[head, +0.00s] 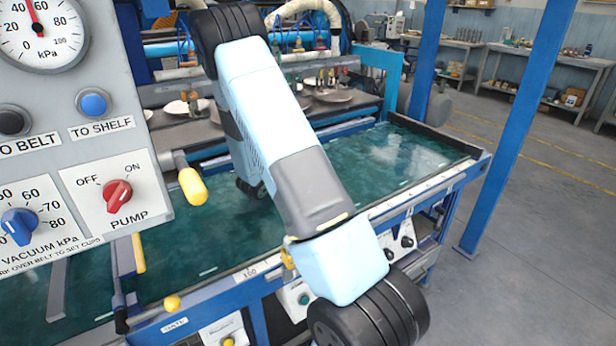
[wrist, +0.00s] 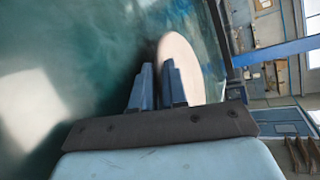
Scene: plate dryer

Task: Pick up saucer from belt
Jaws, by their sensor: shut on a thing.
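In the wrist view my gripper (wrist: 157,82) has two blue fingers, shut on a pale pinkish saucer (wrist: 183,52). The saucer stands out past the right finger and looks steeply tilted to the camera. The right finger covers part of its near side, so the exact grip on its rim is hard to see. The dark green belt (wrist: 95,40) fills the left of the wrist view, apart from the saucer as far as I can tell. In the head view the belt (head: 230,240) runs across the machine. My gripper and the held saucer are out of that view.
A control panel (head: 75,150) with a gauge and knobs fills the left of the head view. Several pale plates (head: 333,96) lie on a dark shelf behind the belt. A blue post (head: 520,130) stands at right. The grey floor (head: 560,250) there is clear.

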